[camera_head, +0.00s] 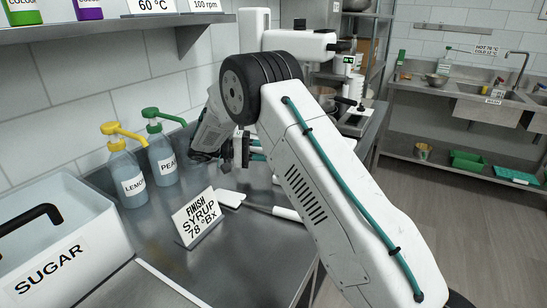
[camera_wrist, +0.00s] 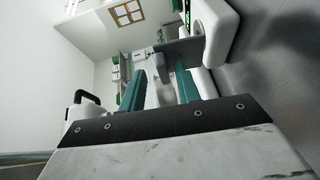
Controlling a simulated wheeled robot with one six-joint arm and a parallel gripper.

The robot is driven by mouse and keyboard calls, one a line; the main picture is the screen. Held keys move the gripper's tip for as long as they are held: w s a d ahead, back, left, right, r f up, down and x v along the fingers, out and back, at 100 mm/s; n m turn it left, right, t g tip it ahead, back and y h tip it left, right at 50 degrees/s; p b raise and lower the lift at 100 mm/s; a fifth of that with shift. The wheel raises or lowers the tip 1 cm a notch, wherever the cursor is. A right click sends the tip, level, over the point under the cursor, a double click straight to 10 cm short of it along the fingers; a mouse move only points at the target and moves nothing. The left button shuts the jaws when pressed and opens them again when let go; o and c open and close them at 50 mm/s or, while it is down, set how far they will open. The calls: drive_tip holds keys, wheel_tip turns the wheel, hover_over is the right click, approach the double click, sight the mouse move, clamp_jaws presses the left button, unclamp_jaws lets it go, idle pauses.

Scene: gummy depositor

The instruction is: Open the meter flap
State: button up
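My gripper (camera_wrist: 159,72) shows in the wrist view with its two teal fingers apart. A white device (camera_wrist: 217,35) with a round recess and a green-lit display, apparently the meter, is close by at the upper right. A grey plate (camera_wrist: 180,51), apparently its flap, juts left from it just beyond the fingertips. I cannot tell whether a finger touches the plate, or how far the flap is raised. In the head view my gripper (camera_head: 254,152) is over the steel counter, partly behind my arm. I cannot make out the meter there for certain.
The steel counter (camera_head: 262,250) holds a sugar bin (camera_head: 75,262), a syrup sign (camera_head: 199,217), and the lemon (camera_head: 127,178) and pear (camera_head: 163,160) pump bottles left of my gripper. A white-handled spatula (camera_head: 231,199) lies near the sign. A shelf (camera_head: 110,29) hangs above.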

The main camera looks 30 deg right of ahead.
drive_tip(key=s+a+r, duration=0.1)
drive_tip(key=s+r, duration=0.1)
drive_tip(key=s, duration=0.6)
drive_tip(key=s+r, duration=0.2)
drive_tip(key=s, duration=0.6)
drive_tip(key=shift+a+r, duration=0.25)
drive_tip(key=shift+a, duration=0.15)
